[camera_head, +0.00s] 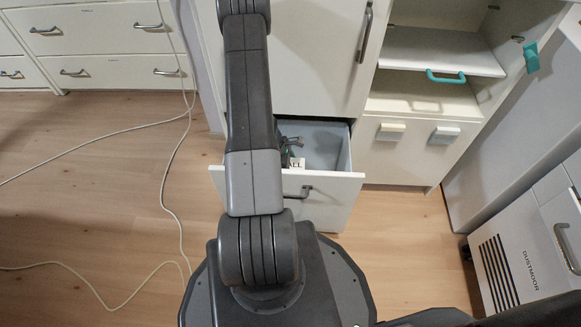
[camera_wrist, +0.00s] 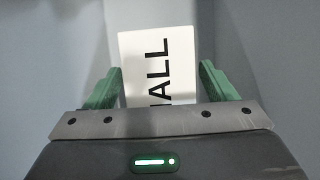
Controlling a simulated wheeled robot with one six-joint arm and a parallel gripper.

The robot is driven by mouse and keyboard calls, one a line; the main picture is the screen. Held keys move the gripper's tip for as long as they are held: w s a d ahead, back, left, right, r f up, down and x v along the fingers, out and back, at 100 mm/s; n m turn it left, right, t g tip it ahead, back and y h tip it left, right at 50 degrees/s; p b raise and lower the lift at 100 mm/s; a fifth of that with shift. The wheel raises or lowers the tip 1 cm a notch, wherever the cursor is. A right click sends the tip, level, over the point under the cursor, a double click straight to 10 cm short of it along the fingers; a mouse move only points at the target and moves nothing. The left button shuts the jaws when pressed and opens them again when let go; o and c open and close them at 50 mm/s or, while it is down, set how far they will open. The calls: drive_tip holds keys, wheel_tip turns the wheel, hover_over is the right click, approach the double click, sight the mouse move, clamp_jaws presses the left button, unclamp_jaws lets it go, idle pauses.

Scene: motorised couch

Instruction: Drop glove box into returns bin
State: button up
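The glove box is white with large black letters, of which "ALL" is readable. It shows in the wrist view (camera_wrist: 160,60) between and beyond my fingertips, slightly turned. In the head view a bit of its lettered face (camera_head: 297,163) shows inside the pulled-out bin. My gripper (camera_wrist: 160,72) has green fingers set apart, with narrow gaps beside the box, and looks open. In the head view my gripper (camera_head: 290,148) is inside the bin, partly hidden by my arm. The returns bin is a pull-out drawer with a white front (camera_head: 335,188) and a grey inside.
A cabinet door (camera_head: 312,50) stands above the bin. An open shelf unit with a teal handle (camera_head: 446,76) is to the right. A white unit marked DUSTMOOR (camera_head: 530,250) stands at lower right. White cables (camera_head: 165,205) lie on the floor at left.

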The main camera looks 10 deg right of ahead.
drive_tip(key=shift+r+p, duration=0.8)
drive_tip(key=shift+p, duration=0.3)
drive_tip(key=p+v, duration=0.3)
drive_tip(key=v, duration=0.4)
drive_tip(key=shift+a, duration=0.1)
drive_tip(key=b+x, duration=0.4)
drive_tip(key=x, duration=0.4)
drive_tip(key=shift+a, duration=0.1)
